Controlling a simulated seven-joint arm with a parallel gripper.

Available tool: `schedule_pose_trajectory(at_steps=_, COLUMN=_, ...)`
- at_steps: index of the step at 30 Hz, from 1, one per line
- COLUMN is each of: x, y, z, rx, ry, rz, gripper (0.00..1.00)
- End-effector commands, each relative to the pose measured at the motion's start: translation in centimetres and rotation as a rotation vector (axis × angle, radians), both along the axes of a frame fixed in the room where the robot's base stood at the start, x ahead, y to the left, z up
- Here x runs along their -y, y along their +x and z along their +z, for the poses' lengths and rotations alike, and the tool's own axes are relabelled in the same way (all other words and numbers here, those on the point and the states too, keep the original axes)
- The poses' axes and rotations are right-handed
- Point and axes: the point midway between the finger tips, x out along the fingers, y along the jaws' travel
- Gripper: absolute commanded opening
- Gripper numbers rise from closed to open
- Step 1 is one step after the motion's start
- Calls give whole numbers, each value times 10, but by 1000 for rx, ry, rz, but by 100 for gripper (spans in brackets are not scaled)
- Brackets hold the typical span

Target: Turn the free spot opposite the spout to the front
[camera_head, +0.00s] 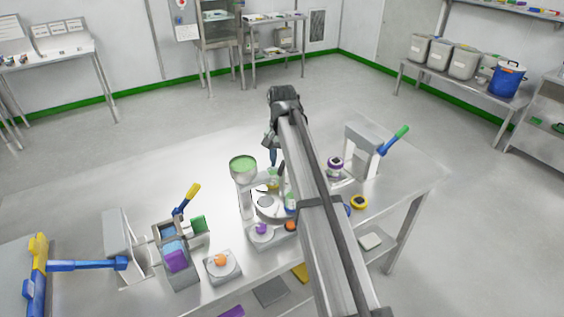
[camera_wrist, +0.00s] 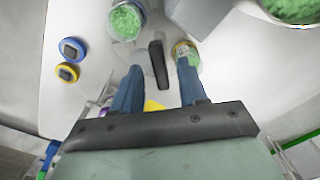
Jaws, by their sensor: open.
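A round pale turntable (camera_head: 266,203) stands at the table's middle, partly hidden by my arm. The hopper (camera_head: 243,166) full of green granules stands at its left; its spout outlet is not clear. A dark upright handle (camera_wrist: 157,66) stands between my fingers in the wrist view. My gripper (camera_wrist: 159,72) is open, with a finger on each side of the handle and gaps showing; it also shows in the head view (camera_head: 273,157). A green-filled jar with a yellow rim (camera_wrist: 185,54) is by the right finger. Another green-filled jar (camera_wrist: 126,20) is farther off. I cannot tell which spot is free.
A blue ring lid (camera_wrist: 72,48) and a yellow ring lid (camera_wrist: 67,72) lie to the left in the wrist view. A press with a green-tipped lever (camera_head: 365,150) stands at right. A scale with an orange item (camera_head: 222,268) stands front left. The table's back left is clear.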

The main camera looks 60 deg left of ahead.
Motion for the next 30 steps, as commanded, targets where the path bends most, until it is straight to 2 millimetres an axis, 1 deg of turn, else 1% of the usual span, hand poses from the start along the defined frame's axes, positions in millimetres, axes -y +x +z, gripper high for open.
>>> schedule_pose_trajectory(at_steps=4, x=0, y=0, z=-8, rx=0, ry=0, rz=0, gripper=43)
schedule_pose_trajectory(at_steps=14, x=0, y=0, z=-9, rx=0, ry=0, rz=0, gripper=42)
schedule_pose_trajectory(at_steps=27, x=0, y=0, z=-9, rx=0, ry=0, rz=0, gripper=0)
schedule_pose_trajectory(at_steps=30, x=0, y=0, z=-9, rx=0, ry=0, rz=0, gripper=0)
